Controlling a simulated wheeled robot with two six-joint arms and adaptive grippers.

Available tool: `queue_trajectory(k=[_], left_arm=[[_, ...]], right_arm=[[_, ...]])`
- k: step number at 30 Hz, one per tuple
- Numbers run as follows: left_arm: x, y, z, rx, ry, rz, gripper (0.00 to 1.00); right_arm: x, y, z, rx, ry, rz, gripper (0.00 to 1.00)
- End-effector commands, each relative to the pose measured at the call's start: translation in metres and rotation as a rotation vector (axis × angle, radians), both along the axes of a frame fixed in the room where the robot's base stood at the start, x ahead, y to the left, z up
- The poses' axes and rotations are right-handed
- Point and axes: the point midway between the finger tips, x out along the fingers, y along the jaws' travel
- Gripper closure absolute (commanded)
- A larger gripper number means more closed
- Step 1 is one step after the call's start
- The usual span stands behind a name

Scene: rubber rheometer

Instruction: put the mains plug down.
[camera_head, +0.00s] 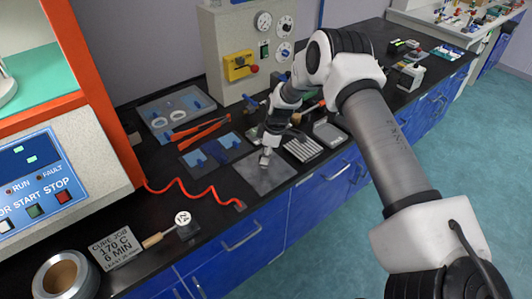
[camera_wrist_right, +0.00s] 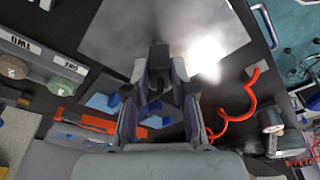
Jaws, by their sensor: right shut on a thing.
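My right gripper (camera_head: 266,155) is over the bare grey metal plate (camera_head: 265,180) near the front of the dark bench. In the right wrist view my right gripper (camera_wrist_right: 157,75) is shut on a small dark thing, which I take to be the mains plug (camera_wrist_right: 157,56). The grey plate (camera_wrist_right: 105,30) lies beyond the fingertips there. In the head view the plug is too small to make out. I cannot tell whether it touches the plate. My left gripper is not in view.
A red coiled cord (camera_head: 185,190) runs along the bench left of the plate. A dark mat with blue pieces (camera_head: 215,150) and red-handled tongs (camera_head: 200,128) lie behind it. A slotted metal block (camera_head: 303,148) stands right. A gauge panel (camera_head: 240,50) stands at the back.

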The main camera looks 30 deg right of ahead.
Motion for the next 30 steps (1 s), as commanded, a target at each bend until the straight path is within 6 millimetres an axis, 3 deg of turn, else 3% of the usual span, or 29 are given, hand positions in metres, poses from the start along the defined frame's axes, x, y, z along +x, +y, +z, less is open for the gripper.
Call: queue_trajectory(k=[7, 8, 9, 10, 18, 23, 30], left_arm=[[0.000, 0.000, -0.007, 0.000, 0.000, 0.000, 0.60], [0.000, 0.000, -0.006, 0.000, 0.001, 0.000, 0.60], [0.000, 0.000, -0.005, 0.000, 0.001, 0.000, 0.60], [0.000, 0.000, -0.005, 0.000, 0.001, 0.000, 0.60], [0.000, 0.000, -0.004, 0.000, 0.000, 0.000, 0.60], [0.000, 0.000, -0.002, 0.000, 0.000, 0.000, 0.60], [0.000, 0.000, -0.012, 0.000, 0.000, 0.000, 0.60]], right_arm=[[0.000, 0.000, -0.005, 0.000, 0.000, 0.000, 1.00], [0.000, 0.000, -0.005, 0.000, 0.000, 0.000, 0.72], [0.000, 0.000, -0.004, 0.000, 0.000, 0.000, 0.58], [0.000, 0.000, -0.004, 0.000, 0.000, 0.000, 0.51], [0.000, 0.000, -0.003, 0.001, 0.001, 0.000, 0.51], [-0.001, -0.001, 0.008, 0.001, -0.002, -0.001, 0.51], [-0.008, -0.009, 0.065, 0.002, -0.005, -0.001, 0.51]])
